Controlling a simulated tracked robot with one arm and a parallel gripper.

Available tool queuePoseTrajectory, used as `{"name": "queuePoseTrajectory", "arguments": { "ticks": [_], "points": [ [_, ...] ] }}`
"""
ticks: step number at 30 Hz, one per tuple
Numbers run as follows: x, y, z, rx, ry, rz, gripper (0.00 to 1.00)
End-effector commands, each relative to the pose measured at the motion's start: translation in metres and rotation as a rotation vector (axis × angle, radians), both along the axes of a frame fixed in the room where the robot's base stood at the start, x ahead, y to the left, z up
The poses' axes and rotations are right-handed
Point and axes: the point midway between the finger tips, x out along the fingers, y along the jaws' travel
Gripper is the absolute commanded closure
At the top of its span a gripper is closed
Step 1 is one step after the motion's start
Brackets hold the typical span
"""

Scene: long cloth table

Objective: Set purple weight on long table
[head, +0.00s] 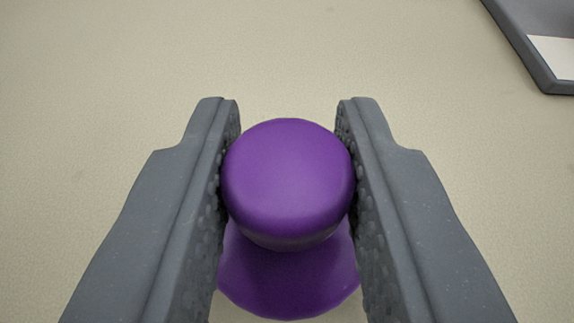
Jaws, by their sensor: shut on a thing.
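The purple weight (288,180) is between the two grey fingers of my gripper (288,170) in the head view. It has a rounded knob on top and a wider body below. My gripper is shut on the knob, with a textured finger pad against each side. The long table's pale beige cloth (250,55) fills the background. The underside of the weight is hidden, so I cannot tell whether it touches the cloth.
A dark grey tray-like object (515,42) with a raised edge and a white patch (555,57) is at the top right, partly out of view. The cloth ahead and to the left is bare.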

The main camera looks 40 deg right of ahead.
Motion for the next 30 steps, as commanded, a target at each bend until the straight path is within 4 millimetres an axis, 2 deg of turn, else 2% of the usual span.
{"name": "queuePoseTrajectory", "arguments": {
  "ticks": [4,5,6,7,20,30],
  "points": [
    [0.0,0.0,0.0,0.0,-0.002,0.0,1.0],
    [0.0,0.0,0.0,0.0,-0.002,0.0,0.65],
    [0.0,0.0,0.0,0.0,-0.002,0.0,0.54],
    [0.0,0.0,0.0,0.0,-0.001,0.0,0.52],
    [-0.006,0.004,0.003,-0.001,-0.001,0.0,0.52],
    [-0.041,0.03,0.019,0.0,0.001,0.001,0.52]
  ]
}}
